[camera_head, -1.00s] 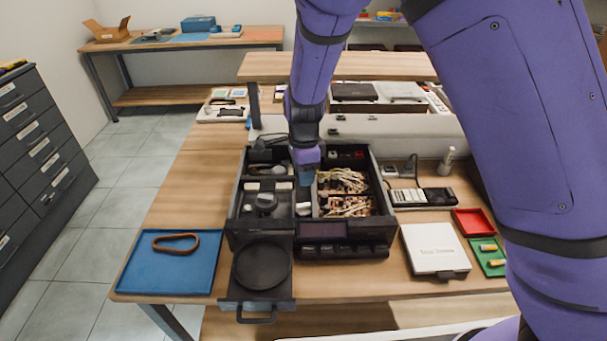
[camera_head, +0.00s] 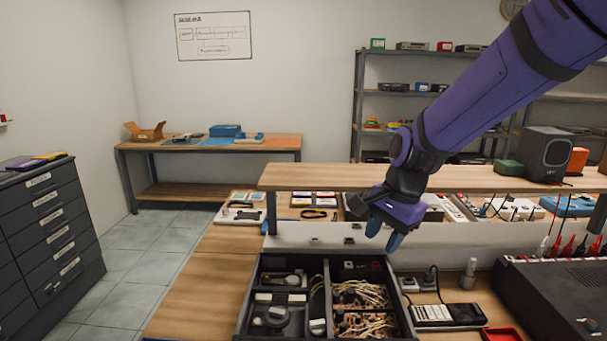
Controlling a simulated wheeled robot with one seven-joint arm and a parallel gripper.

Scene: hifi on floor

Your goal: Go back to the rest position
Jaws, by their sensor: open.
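My gripper (camera_head: 383,231) hangs at the end of my purple arm, raised above the workbench in front of the bench's upper shelf. Its blue fingertips point down, with a gap between them, and nothing shows in them. It is above and to the right of the black compartment box (camera_head: 241,316), clear of it. The box holds grey and dark parts in its left compartments and bundles of wires on the right. The box's front is cut off by the bottom edge of the picture.
A raised wooden shelf (camera_head: 310,178) runs behind the gripper. A black device (camera_head: 555,300) with red probes stands at right, near a speaker (camera_head: 547,152). Drawers (camera_head: 45,225) stand at left; the floor between is free.

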